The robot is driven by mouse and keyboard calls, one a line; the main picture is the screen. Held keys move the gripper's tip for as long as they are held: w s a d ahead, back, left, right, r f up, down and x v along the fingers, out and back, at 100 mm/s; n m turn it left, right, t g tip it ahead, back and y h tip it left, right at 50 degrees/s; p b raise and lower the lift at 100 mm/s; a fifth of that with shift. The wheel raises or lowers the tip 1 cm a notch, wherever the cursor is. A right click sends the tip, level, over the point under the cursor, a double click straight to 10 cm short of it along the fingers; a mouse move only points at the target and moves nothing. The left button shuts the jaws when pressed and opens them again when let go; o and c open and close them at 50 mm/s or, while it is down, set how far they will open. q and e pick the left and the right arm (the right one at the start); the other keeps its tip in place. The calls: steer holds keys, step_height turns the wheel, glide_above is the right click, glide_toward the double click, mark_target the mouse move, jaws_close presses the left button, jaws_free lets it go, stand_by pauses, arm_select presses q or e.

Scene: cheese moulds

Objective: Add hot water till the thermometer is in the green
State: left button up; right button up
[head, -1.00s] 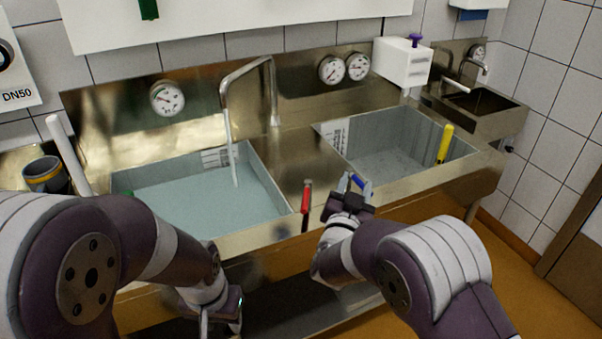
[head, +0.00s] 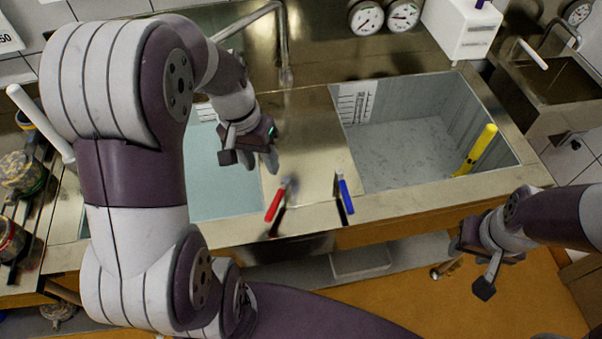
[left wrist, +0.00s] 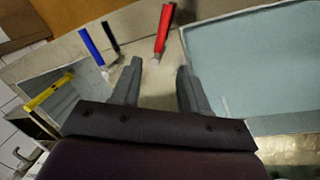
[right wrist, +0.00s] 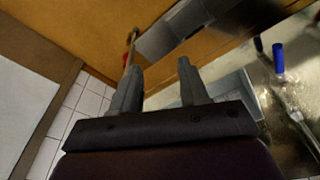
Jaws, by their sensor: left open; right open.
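The red lever (head: 276,202) sits on the steel front ledge between the basins. It also shows in the left wrist view (left wrist: 163,32), ahead of the open fingers. The blue lever (head: 345,190) is to its right. My left gripper (head: 250,158) is open and empty, above the ledge near the water's edge, behind the red lever and apart from it. Water (head: 222,190) stands in the left basin, partly hidden by my left arm. The spout end is hidden. My right gripper (head: 462,281) is open and empty, in front of the sink at lower right.
Two dials (head: 366,17) (head: 403,15) are on the back panel; their readings are too small to tell. The right basin (head: 400,150) looks empty but for a yellow stick (head: 478,148). A white box (head: 462,28) stands behind it. Jars (head: 22,172) crowd the far left.

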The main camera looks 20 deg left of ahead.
mark_target(273, 205)
arm_select(q)
steer(key=f, duration=0.3)
steer(key=s+d+f, duration=0.1)
steer(key=f, duration=0.3)
steer(key=d+f, duration=0.1)
steer(key=f, duration=0.3)
steer(key=shift+s+f, duration=0.2)
steer(key=shift+s, duration=0.1)
steer(key=shift+s+f, duration=0.25)
steer(key=shift+f, duration=0.1)
arm_select(e)
steer(key=s, duration=0.2)
steer(key=shift+s+a+r, duration=0.35)
arm_select(q)
steer(key=shift+w, duration=0.15)
arm_select(e)
steer(key=shift+w, duration=0.1)
arm_select(q)
jaws_close()
